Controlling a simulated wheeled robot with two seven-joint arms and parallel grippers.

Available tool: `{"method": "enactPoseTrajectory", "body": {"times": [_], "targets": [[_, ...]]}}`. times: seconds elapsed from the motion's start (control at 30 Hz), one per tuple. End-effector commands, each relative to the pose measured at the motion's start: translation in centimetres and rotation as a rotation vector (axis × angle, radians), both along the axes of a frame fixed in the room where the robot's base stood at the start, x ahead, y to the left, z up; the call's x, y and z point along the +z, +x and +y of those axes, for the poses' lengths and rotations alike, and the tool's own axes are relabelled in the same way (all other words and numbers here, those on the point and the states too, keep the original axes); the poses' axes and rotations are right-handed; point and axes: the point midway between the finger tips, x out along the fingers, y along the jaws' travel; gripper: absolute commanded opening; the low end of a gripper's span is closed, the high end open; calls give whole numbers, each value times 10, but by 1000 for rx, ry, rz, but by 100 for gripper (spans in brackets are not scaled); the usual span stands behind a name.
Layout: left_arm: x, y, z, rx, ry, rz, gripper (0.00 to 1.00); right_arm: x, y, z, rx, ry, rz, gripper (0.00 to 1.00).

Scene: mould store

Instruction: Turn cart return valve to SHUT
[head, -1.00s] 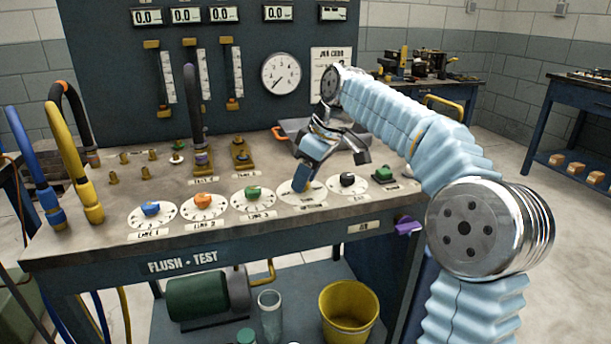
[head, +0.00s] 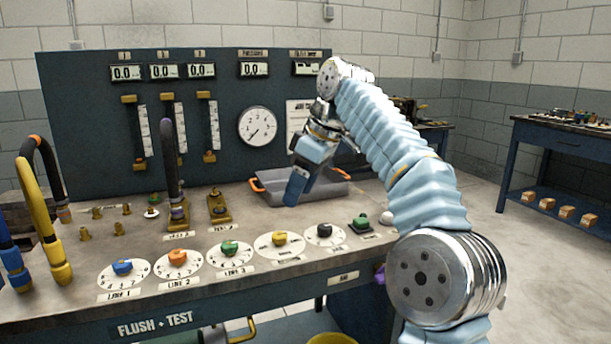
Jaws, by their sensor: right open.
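A row of knobs on round white dials runs along the front of the bench top: blue (head: 122,267), orange (head: 178,257), green (head: 230,248), yellow (head: 279,238) and black (head: 324,231). The first three plates read LINE 1, LINE 2 and LINE 3. The plates under the yellow and black dials are too small to read, so I cannot tell which is the cart return valve or its setting. My right gripper (head: 302,194) is open, pointing down, above and behind the yellow and black knobs, apart from both. My left gripper is out of view.
A grey tray with orange handles (head: 318,194) lies behind my right gripper. Yellow and black hoses (head: 42,215) rise at the left. A green button (head: 361,222) sits right of the black knob. A gauge panel (head: 85,170) closes off the back.

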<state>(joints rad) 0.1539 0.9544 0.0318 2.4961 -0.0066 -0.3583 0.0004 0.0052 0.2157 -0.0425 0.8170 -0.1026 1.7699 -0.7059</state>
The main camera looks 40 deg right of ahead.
Motion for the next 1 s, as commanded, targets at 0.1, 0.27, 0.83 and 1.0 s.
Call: {"method": "enactPoseTrajectory", "body": {"times": [0.1,0.27,0.83,1.0], "targets": [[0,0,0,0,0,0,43,14,-4,-3,0,0,-1,60],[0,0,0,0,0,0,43,24,-8,-5,0,0,0,60],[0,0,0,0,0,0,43,27,-10,-6,0,-1,1,60],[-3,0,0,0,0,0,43,22,-7,-14,-20,-5,-14,60]]}}
